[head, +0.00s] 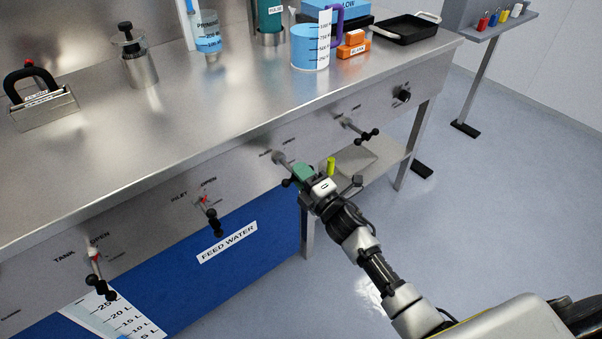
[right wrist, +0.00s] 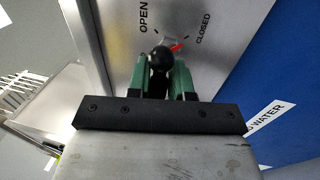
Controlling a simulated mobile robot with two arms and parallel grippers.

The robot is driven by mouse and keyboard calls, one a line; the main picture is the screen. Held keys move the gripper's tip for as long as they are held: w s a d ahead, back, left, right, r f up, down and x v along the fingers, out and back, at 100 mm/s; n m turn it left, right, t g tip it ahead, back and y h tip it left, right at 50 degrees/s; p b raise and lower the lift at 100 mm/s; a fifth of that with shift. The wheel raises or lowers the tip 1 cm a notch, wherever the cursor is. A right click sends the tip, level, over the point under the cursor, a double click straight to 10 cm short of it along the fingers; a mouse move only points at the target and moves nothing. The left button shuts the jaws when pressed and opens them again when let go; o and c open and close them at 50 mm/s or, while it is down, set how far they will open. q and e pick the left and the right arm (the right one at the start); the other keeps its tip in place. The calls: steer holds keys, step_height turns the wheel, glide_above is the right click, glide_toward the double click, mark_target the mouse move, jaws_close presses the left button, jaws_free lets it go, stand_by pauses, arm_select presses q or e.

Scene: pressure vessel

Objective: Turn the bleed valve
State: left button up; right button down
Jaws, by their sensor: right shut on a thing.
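The valve at my right gripper (head: 301,174) is the third from the left on the steel bench's front panel. Its stem (head: 279,158) leaves the panel, and its small label is too small to read surely in the head view. In the right wrist view, the green fingers of my right gripper (right wrist: 162,82) are shut on the dark handle (right wrist: 160,58) with a round black knob. Behind it, a red pointer (right wrist: 178,47) lies between the words OPEN and CLOSED, nearer CLOSED. My left gripper is not in view.
Other valves sit along the panel: tank (head: 97,272), inlet (head: 209,213) and one to the right (head: 358,130). A black knob (head: 402,95) is farther right. A blue feed water tank (head: 265,210) stands below. Floor (head: 480,220) is clear at the right.

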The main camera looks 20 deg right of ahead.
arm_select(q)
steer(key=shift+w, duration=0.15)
arm_select(e)
steer(key=shift+r, duration=0.25)
steer(key=c, duration=1.3)
jaws_free()
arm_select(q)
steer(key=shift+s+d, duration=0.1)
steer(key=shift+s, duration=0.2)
arm_select(e)
steer(key=shift+o, duration=0.8)
steer(key=shift+f, duration=0.1)
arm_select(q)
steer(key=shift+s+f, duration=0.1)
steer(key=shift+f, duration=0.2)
arm_select(e)
steer(key=v, duration=1)
steer(key=shift+s, duration=0.4)
steer(key=shift+d+f, duration=0.1)
